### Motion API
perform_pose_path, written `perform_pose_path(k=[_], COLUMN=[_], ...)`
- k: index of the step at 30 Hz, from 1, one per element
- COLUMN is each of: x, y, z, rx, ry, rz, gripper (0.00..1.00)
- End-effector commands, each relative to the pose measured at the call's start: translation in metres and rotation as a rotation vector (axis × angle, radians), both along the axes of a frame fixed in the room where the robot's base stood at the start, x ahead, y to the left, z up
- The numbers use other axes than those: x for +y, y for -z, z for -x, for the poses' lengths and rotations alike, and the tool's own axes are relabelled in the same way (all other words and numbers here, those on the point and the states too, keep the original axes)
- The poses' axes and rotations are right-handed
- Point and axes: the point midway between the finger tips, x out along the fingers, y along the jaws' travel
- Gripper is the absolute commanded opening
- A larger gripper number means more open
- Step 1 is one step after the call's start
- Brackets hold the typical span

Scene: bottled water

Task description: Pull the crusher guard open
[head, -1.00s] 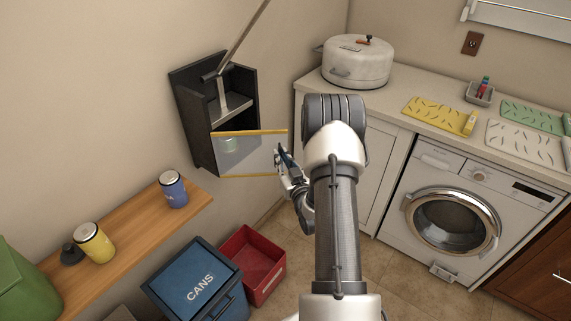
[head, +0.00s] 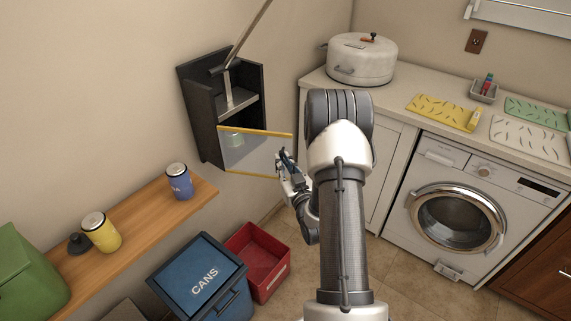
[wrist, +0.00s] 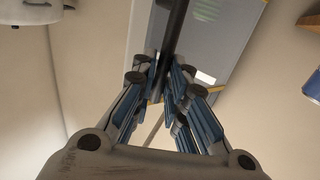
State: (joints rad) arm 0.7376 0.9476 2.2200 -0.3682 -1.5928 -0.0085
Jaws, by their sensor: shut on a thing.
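The crusher (head: 194,117) is a dark box on the left wall, with a metal lever (head: 248,38) slanting up from it. Its guard (head: 255,155) is a clear, grey-looking panel with yellow edges, standing swung out from the box front. A pale green thing shows dimly through the panel. My gripper (head: 288,160) is at the guard's free right edge. In the wrist view my gripper (wrist: 166,78) is shut on a dark bar, the guard's handle (wrist: 177,35), with the grey panel behind it. The exact finger contact is partly hidden.
A wooden shelf (head: 145,216) below left holds a blue can (head: 179,183) and a yellow can (head: 101,233). A blue CANS bin (head: 203,283) and a red bin (head: 262,256) stand on the floor below. A counter (head: 398,98) and a washing machine (head: 455,205) are to the right.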

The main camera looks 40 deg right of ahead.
Motion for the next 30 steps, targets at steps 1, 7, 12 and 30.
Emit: perform_pose_path(k=[1,7,12,30], x=[0.008,0.008,0.008,0.028], y=[-0.002,-0.002,-0.002,0.0], z=[-0.006,-0.006,-0.006,0.06], rx=[-0.002,-0.003,-0.004,0.0], ry=[-0.027,-0.028,-0.027,-0.016], rz=[0.005,0.006,0.006,-0.002], gripper=[0.0,0.26,0.31,0.31])
